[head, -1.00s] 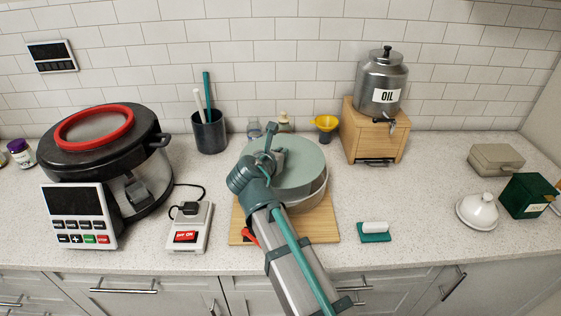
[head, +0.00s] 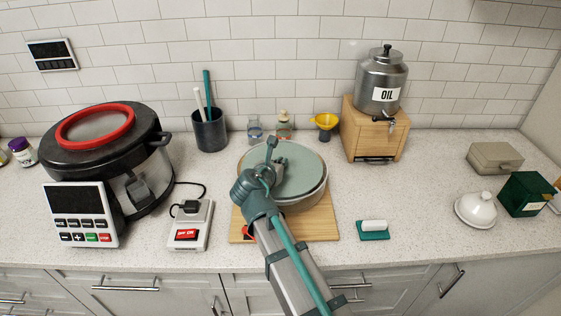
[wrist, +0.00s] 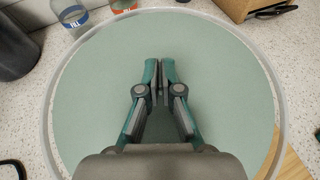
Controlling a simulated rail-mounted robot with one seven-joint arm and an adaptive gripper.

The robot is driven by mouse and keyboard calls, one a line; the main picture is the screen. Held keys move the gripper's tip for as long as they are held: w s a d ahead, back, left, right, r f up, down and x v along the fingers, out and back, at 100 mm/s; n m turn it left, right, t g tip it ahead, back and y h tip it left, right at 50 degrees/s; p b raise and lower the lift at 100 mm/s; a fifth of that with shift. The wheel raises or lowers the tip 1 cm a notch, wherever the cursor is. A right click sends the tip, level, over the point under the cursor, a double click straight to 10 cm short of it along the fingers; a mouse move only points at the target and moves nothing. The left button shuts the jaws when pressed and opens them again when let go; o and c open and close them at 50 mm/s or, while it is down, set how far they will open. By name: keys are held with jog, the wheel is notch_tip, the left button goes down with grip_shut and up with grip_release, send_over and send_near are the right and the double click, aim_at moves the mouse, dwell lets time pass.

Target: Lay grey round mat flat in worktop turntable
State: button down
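The grey round mat (head: 305,165), grey-green here, lies level over the round worktop turntable (head: 305,203), a shallow pale drum on a wooden board. In the wrist view the mat (wrist: 95,85) fills most of the view, with the turntable's pale rim (wrist: 284,120) showing around it. The mat appears inside the rim; whether it touches the floor beneath is hidden. My gripper (head: 279,162) is over the mat's middle. In the wrist view its fingertips (wrist: 160,65) are nearly together, apparently shut on the mat; the pinched part is hidden.
Two small bottles (head: 283,128) and a yellow funnel (head: 325,121) stand close behind the turntable. A red-switch box (head: 188,235) is at left, a teal block (head: 374,236) at right. An oil dispenser (head: 383,80) stands on a wooden stand behind right.

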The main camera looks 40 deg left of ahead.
jog(key=c, duration=1.3)
grip_release()
jog(key=shift+f, duration=0.1)
jog(key=shift+r, duration=0.6)
jog(key=b+v, duration=0.1)
jog(key=v, duration=1.1)
jog(key=shift+b, duration=0.3)
